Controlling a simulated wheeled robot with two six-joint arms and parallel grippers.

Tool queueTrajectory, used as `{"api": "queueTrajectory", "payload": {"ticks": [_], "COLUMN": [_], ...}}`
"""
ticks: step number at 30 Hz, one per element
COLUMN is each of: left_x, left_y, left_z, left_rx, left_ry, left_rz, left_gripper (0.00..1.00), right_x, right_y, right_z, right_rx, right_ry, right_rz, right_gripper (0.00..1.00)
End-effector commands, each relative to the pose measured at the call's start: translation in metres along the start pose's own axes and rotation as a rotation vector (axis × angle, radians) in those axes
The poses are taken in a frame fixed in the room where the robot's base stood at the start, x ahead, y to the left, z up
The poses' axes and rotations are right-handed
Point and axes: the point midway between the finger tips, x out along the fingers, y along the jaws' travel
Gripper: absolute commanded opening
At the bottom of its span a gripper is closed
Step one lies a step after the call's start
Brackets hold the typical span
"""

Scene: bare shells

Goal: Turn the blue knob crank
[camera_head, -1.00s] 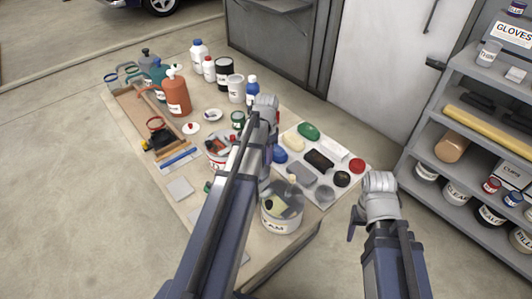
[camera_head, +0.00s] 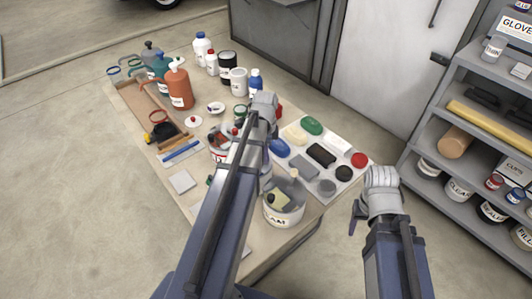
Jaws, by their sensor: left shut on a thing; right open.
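No blue knob crank can be made out in the head view; it may be behind my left arm. My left gripper (camera_head: 264,104) is over the middle of the table, among the containers. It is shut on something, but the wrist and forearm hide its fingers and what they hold. A bit of red shows just right of its wrist; I cannot tell what it belongs to. My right gripper (camera_head: 359,216) is open and empty, off the table's right side, with one dark finger visible.
The table (camera_head: 283,243) is crowded with bottles, an orange pump bottle (camera_head: 179,88), a wooden tray (camera_head: 134,101), and a white board (camera_head: 330,193) of coloured pieces. A large can (camera_head: 284,203) stands near the front, right of my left arm. Grey shelves (camera_head: 438,113) stand at right.

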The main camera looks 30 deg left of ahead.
Motion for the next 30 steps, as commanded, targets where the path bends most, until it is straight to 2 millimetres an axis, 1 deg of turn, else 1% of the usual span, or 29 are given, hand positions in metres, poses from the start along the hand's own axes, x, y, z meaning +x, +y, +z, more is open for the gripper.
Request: {"api": "queueTrajectory", "payload": {"ticks": [13, 14, 21, 30], "left_x": [0.0001, 0.0001, 0.0001, -0.001], "left_y": [0.0007, 0.0007, 0.0004, 0.0003], "left_z": [0.0005, 0.0005, 0.0004, 0.0004], "left_rx": [0.007, 0.007, 0.007, 0.007], "left_ry": [0.0, 0.0, 0.0, 0.0], "left_rz": [0.001, 0.001, 0.001, 0.0], "left_gripper": [0.0, 0.33, 0.6, 0.61], "right_x": [0.0001, 0.0001, 0.0001, -0.001], "right_y": [0.0, 0.0, 0.0, 0.0001], "right_z": [0.0, 0.0, 0.0, 0.0001], "right_rx": [0.0, 0.0, 0.0, 0.0], "right_ry": [0.0, 0.0, 0.0, 0.0], "right_rz": [0.0, 0.0, 0.0, 0.0], "right_gripper": [0.61, 0.61, 0.61, 0.61]}}
